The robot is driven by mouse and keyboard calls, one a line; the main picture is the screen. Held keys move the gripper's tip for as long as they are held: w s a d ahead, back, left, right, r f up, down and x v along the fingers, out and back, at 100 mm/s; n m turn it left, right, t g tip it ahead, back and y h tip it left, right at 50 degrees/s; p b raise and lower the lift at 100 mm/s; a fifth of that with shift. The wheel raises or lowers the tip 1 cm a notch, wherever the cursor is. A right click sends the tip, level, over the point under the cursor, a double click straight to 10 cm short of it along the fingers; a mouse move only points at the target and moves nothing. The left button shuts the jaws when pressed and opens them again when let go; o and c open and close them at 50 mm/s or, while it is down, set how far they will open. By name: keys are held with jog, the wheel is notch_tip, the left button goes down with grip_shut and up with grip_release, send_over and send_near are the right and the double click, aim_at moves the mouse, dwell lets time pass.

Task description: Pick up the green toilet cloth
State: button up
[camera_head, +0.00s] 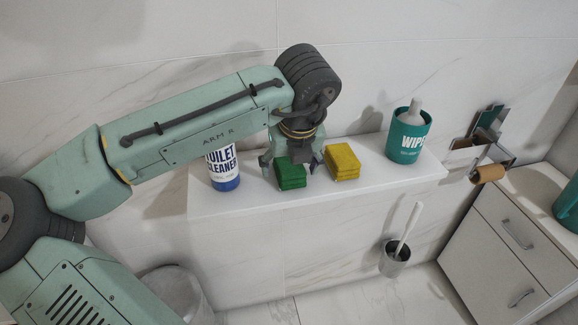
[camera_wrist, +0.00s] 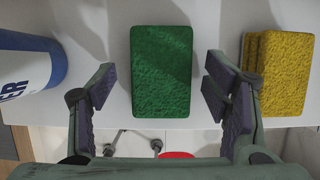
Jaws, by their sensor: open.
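The green cloth (camera_head: 290,173) is a folded, sponge-like block lying on the white ledge. In the wrist view the green cloth (camera_wrist: 161,70) sits upper middle, between the lines of my two fingers. My gripper (camera_head: 292,165) is above and right at the cloth in the head view. I cannot tell how far the fingertips are above the ledge.
A yellow cloth stack (camera_head: 342,162) lies just right of the green one, close to my right finger. A toilet cleaner bottle (camera_head: 224,168) stands to the left. A teal wipes tub (camera_head: 405,140) stands further right on the white ledge (camera_head: 250,204). A toilet brush holder (camera_head: 395,258) is below.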

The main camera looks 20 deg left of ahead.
jog(key=shift+w+f, duration=0.1)
jog(key=shift+f, duration=0.1)
jog(key=shift+c, duration=0.6)
jog(key=c, duration=1)
jog(key=shift+c, duration=0.2)
jog(key=shift+r, duration=0.5)
notch_tip(320, 180, up, 2)
jog(key=shift+r+b, duration=0.1)
jog(key=shift+b, duration=0.25)
jog(key=s+d+r+b, duration=0.1)
jog(key=s+b, duration=0.1)
jog(key=s, duration=1.4)
jog(key=shift+d+r, duration=0.3)
jog(key=shift+r, duration=0.1)
